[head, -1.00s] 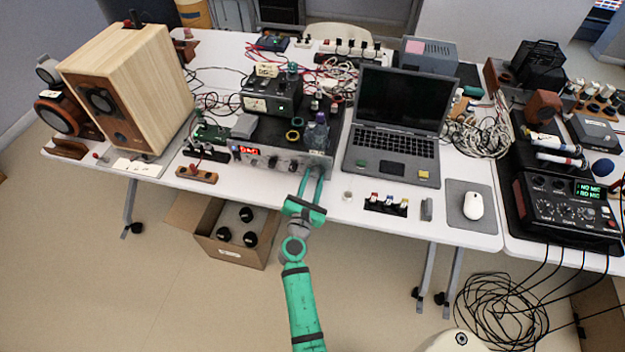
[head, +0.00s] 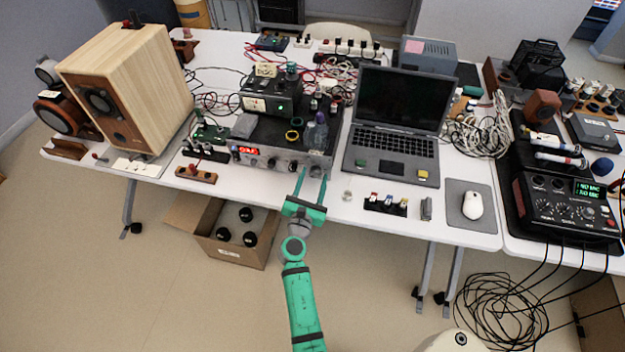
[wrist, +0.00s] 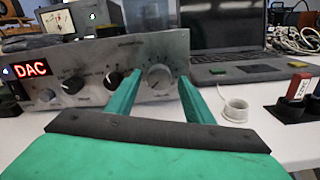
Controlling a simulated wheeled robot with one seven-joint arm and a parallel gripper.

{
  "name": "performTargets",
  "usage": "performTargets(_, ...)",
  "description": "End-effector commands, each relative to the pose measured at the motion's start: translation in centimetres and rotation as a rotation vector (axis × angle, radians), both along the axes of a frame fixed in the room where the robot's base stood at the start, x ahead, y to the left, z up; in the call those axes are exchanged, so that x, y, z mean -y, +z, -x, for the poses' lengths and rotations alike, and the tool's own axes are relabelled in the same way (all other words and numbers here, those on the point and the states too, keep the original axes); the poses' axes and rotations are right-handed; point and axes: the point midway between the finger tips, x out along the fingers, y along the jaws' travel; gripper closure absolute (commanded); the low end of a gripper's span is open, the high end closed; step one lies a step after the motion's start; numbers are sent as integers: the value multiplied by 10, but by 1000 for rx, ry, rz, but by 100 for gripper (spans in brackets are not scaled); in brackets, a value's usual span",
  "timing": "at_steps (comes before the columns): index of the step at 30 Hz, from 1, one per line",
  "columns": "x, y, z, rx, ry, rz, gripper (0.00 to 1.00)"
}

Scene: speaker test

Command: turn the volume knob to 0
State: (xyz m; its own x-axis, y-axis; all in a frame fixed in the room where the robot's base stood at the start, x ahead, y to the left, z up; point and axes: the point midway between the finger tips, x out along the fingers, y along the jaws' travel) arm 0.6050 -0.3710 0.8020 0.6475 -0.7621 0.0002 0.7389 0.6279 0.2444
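The amplifier (head: 283,160) is a metal box with a red lit display, standing at the table's front edge. In the wrist view its front panel carries a row of knobs; the large silver one at the right end (wrist: 159,77) appears to be the volume knob. Its pointer is too blurred to read. My gripper (head: 314,174) comes from the front. In the wrist view my gripper (wrist: 160,82) is open, with one finger on each side of the silver knob and visible gaps on both sides. I cannot tell exactly how far the tips are from the panel.
A laptop (head: 390,150) stands right of the amplifier. A small white ring (wrist: 236,108) lies on the table just right of my gripper. A bottle (head: 318,133) stands on the amplifier.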

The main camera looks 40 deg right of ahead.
Motion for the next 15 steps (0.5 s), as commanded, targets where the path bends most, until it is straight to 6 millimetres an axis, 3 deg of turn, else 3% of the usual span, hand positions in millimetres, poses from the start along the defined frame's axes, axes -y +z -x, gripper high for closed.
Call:
performTargets(8,-3,0,1,0,2,0,52)
performTargets(15,-25,-1,19,-1,4,0,52)
